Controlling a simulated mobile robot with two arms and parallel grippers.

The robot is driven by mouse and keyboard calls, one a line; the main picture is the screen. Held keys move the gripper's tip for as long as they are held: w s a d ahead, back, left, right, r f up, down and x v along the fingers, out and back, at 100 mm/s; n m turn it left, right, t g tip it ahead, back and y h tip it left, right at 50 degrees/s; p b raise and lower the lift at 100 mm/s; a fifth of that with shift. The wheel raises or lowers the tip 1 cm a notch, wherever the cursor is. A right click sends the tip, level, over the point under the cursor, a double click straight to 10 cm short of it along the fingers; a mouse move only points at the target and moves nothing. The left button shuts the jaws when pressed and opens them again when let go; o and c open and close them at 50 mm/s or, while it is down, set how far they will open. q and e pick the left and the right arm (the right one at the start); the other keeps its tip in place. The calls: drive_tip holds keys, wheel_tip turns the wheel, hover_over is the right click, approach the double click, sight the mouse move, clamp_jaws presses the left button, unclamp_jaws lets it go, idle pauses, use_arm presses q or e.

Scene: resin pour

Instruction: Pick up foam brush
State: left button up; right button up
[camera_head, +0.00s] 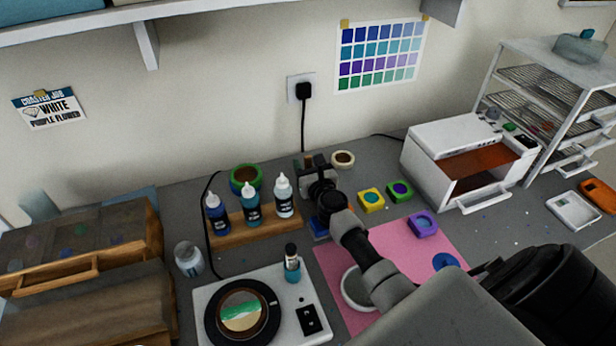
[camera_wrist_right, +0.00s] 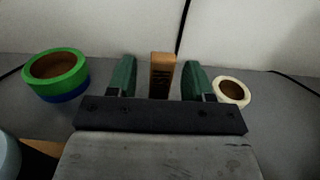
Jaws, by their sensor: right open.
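In the head view my right gripper (camera_head: 313,170) is open at the back of the table, near the wall, and largely covers the brush there. My left gripper is not in view.
A green and blue tape roll (camera_wrist_right: 55,75) and a cream roll (camera_wrist_right: 232,91) flank the gripper. A wooden rack (camera_head: 240,232) with several dropper bottles stands just left of my right arm. A black power cord (camera_head: 303,125) hangs behind. A pink mat (camera_head: 440,240) lies under the arm.

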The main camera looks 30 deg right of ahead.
clamp_jaws()
drive_tip(key=shift+r, duration=0.15)
